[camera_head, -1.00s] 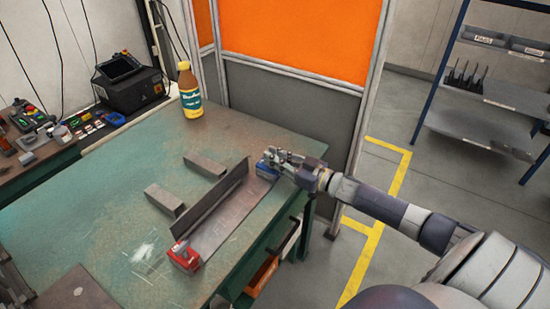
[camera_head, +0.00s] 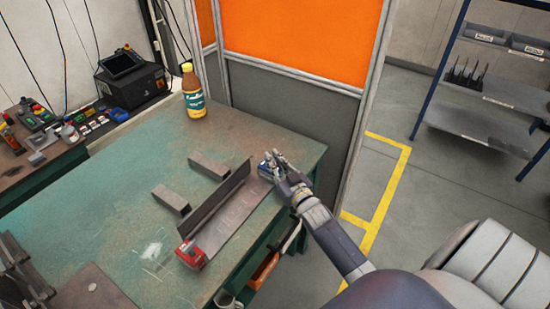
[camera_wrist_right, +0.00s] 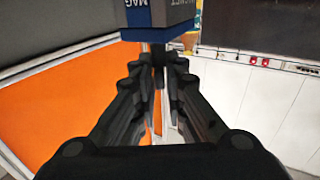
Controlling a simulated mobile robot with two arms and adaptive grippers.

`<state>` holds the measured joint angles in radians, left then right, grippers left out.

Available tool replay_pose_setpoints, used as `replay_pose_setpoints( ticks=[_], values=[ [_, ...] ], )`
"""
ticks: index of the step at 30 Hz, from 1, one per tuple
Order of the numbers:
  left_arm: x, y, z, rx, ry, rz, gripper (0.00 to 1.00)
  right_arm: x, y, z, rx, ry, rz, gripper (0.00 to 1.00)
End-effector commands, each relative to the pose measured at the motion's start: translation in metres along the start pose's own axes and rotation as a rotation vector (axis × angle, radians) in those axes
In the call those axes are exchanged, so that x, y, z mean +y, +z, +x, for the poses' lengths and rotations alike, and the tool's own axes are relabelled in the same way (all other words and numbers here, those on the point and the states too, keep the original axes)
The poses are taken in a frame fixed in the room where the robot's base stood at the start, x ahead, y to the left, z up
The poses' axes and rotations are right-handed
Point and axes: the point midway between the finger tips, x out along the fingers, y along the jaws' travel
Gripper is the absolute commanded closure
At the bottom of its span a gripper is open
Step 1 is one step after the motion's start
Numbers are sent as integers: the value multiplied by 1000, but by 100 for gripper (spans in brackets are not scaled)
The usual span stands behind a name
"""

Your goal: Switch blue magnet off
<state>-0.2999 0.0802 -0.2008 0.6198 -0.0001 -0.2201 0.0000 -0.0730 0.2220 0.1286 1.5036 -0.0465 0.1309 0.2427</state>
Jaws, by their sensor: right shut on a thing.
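The blue magnet (camera_head: 265,169) sits at the far right end of a dark steel angle piece (camera_head: 228,207) on the green table. My right gripper (camera_head: 275,163) is at the blue magnet, partly covering it. In the right wrist view the blue magnet (camera_wrist_right: 160,17) with its lettering fills the top middle. There the fingers of my right gripper (camera_wrist_right: 158,70) are closed in on a small dark part just below the magnet's body. Whether that part has turned cannot be told. A red magnet (camera_head: 191,255) sits at the near end of the angle piece. My left gripper is out of view.
Two steel blocks (camera_head: 171,200) lie left of the angle piece. A yellow bottle (camera_head: 193,95) stands at the table's back edge. An orange and grey partition (camera_head: 290,105) stands behind the table. The table's left middle is clear.

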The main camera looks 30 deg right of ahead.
Motion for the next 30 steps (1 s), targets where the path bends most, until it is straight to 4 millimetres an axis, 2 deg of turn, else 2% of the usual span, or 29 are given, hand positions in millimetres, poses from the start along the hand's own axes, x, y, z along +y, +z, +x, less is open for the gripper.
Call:
replay_pose_setpoints(
  ticks=[12,28,29,30],
  values=[
    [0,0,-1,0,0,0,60,-3,0,1,1,147,1,100],
    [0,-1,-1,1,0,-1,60,-2,0,1,2,165,-2,100],
    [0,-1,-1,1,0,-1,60,-2,0,1,2,165,-2,84],
    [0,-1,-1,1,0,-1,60,-2,0,1,2,164,-2,75]
  ],
)
